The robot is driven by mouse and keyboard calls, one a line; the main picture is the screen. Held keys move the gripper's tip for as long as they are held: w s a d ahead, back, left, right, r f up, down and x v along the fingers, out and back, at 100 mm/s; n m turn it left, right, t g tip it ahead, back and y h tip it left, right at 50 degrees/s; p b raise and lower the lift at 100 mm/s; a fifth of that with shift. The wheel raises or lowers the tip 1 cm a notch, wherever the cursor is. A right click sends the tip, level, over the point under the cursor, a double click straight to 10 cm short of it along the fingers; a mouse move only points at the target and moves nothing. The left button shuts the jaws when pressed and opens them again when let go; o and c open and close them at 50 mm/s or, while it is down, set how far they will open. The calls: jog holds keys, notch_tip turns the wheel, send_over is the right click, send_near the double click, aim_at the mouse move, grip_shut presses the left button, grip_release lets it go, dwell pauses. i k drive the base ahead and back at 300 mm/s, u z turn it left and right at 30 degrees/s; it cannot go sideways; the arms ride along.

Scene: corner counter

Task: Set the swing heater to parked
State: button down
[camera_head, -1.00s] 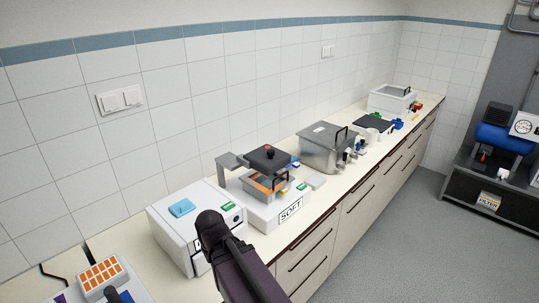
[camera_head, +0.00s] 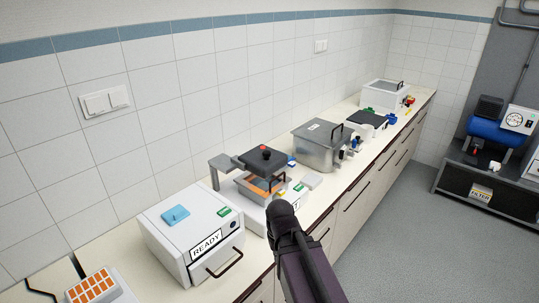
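What looks like the swing heater is a dark square plate (camera_head: 266,160) with a red-topped knob (camera_head: 266,153). It is carried on a grey bracket (camera_head: 222,166) at its left and sits over a metal tray with orange contents (camera_head: 258,184). The tray stands on a white base unit (camera_head: 256,217) on the counter. My dark arm (camera_head: 303,262) rises from the bottom edge and covers part of that unit's front and its label. My gripper is not visible. No part of my arm that shows is clearly touching the heater.
A white box labelled READY (camera_head: 191,236) with a front handle stands left of the heater unit. A metal tank (camera_head: 322,146) with a lid handle stands to its right. An orange-celled rack (camera_head: 93,287) is at the lower left. The floor (camera_head: 400,240) at the right is clear.

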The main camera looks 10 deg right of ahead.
aim_at(262, 161)
jog(key=z, duration=1)
jog(key=k, duration=0.7)
jog(key=u, duration=0.9)
jog(key=i, duration=1)
jog(key=z, duration=0.05)
